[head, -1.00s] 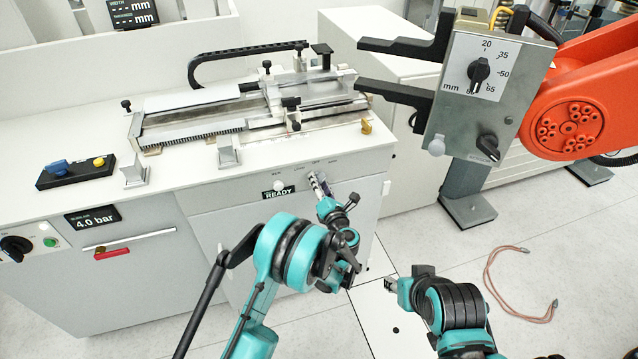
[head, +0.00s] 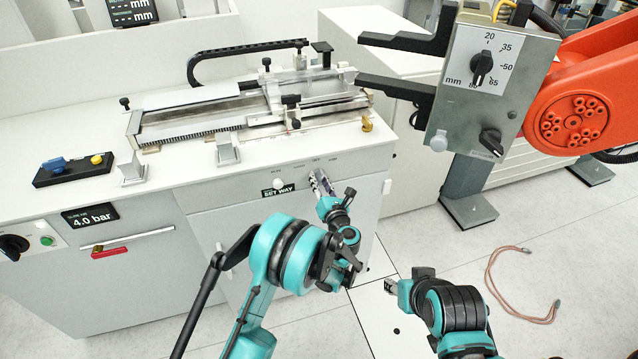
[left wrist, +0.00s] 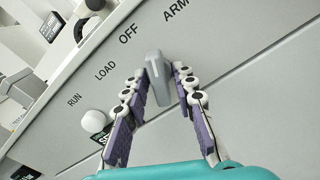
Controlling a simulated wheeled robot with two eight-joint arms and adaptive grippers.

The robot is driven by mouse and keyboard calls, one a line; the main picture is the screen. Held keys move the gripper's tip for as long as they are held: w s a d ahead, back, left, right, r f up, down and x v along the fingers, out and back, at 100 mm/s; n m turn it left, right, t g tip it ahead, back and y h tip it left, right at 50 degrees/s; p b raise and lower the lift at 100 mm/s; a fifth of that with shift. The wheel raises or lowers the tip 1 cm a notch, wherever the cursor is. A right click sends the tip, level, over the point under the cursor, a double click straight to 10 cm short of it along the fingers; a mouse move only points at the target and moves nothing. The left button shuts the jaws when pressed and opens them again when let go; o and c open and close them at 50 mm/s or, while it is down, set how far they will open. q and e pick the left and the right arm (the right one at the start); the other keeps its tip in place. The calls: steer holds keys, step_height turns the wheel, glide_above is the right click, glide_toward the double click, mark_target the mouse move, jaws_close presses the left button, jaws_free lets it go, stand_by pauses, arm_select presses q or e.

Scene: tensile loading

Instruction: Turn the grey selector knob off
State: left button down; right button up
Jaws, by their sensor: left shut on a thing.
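The grey selector knob (left wrist: 157,78) sits on the cabinet's front panel, under the printed words RUN, LOAD, OFF and ARM. In the left wrist view its upper end lies just below and right of OFF; its exact setting is hard to tell. My left gripper (left wrist: 160,95) has its purple-padded fingers on both sides of the knob, shut on it. In the head view the left gripper (head: 320,183) is at the panel and hides the knob. My right gripper (head: 390,286) is low, away from the panel, its fingers too small to judge.
A white button (left wrist: 94,123) and a small display (head: 279,191) are left of the knob. The test bench (head: 190,165) is above. A grey control box (head: 482,95) on an orange arm (head: 575,105) is at the right. A cable (head: 490,285) lies on the floor.

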arm_select(q)
steer(key=n+b, duration=0.1)
steer(key=n, duration=0.3)
steer(key=shift+d+n, duration=0.1)
steer(key=shift+n, duration=0.3)
steer(key=shift+b, duration=0.3)
steer(key=c, duration=1.5)
jaws_free()
steer(key=shift+c, duration=0.2)
steer(key=v, duration=1.2)
steer(key=shift+r, duration=0.15)
